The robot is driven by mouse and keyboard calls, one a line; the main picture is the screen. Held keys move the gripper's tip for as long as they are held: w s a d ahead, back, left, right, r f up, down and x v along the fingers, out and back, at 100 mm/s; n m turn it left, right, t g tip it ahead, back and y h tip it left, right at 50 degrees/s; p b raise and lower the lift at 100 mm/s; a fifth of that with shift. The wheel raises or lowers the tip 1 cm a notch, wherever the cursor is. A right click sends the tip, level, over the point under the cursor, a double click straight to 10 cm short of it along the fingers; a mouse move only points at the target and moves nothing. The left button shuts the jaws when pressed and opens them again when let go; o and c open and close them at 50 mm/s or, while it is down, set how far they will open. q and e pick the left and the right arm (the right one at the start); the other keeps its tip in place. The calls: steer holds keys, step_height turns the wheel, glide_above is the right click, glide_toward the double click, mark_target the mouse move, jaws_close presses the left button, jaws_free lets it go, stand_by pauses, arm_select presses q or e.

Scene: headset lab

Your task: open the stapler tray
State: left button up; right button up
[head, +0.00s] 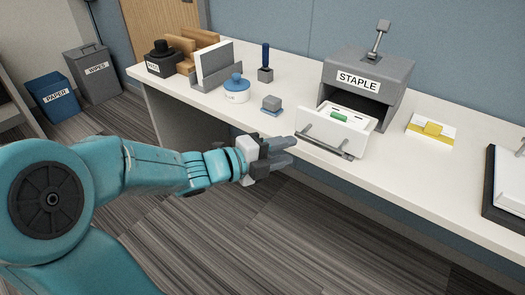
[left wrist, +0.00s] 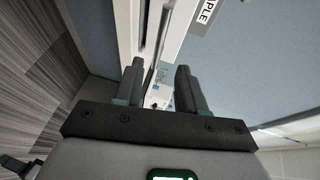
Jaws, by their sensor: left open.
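The stapler box (head: 372,72) is grey with a "STAPLE" label and a lever on top, on the white desk. Its white tray (head: 355,137) stands out of the dark opening at the front, with a green item (head: 339,117) inside. A grey bar handle (head: 325,141) runs along the tray's front. My left gripper (head: 291,151) is open and empty, just left of the handle near the desk's front edge. In the left wrist view, its two fingers (left wrist: 160,68) are apart, with the "STAPLE" label (left wrist: 207,12) at the top. My right gripper is not in view.
Left of the box on the desk (head: 440,178) are a small grey block (head: 271,103), a blue-lidded jar (head: 236,91), a blue-handled stamp (head: 265,66) and a file holder (head: 215,72). A yellow-and-white pad (head: 431,129) and a clipboard (head: 508,185) lie to the right.

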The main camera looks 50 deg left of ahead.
arm_select(q)
steer(key=v, duration=0.6)
steer(key=shift+w+d, duration=0.1)
stand_by(0.3)
